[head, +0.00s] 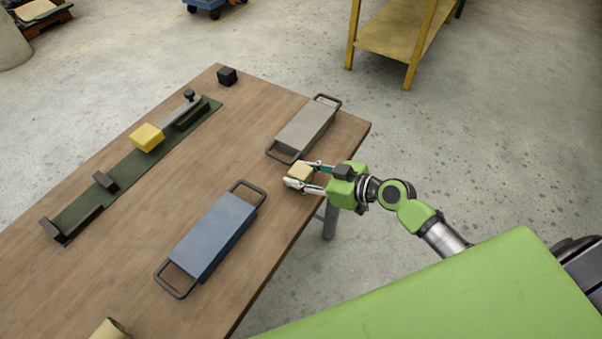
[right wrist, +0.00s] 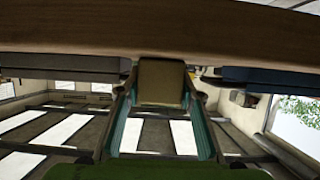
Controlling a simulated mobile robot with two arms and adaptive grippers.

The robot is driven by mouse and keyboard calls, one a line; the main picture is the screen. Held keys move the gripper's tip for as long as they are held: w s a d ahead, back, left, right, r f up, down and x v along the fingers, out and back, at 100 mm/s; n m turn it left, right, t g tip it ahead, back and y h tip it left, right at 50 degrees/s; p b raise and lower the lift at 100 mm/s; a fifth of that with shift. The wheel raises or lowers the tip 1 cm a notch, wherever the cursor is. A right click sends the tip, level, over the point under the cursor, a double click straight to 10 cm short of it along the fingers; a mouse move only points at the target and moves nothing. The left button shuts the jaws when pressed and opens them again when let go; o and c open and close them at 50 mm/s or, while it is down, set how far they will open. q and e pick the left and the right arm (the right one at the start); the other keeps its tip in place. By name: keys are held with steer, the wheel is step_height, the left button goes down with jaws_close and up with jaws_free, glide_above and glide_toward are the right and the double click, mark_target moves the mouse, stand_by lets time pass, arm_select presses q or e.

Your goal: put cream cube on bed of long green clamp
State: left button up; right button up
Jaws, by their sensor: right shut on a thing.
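The cream cube (head: 300,171) is between the fingers of my right gripper (head: 306,177), near the right edge of the wooden table. In the right wrist view the cube (right wrist: 162,82) sits between the two fingertips, and my right gripper (right wrist: 160,98) is shut on it. The long green clamp (head: 132,172) lies along the far left side of the table, with dark blocks on it and a grey lever at its far end. A yellow block (head: 147,137) is on the clamp's bed towards the far end. My left gripper is not in view.
A black cube (head: 227,76) stands at the far corner. A cream roll (head: 110,329) shows at the bottom edge. Bare wood lies between the clamp and trays.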

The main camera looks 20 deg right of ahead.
steer(key=shift+f, duration=0.1)
steer(key=o, duration=1.1)
steer(key=shift+o, duration=0.2)
steer(key=shift+r, duration=0.2)
steer(key=b+v, duration=0.2)
steer(key=v, duration=1)
steer(key=shift+b, duration=0.3)
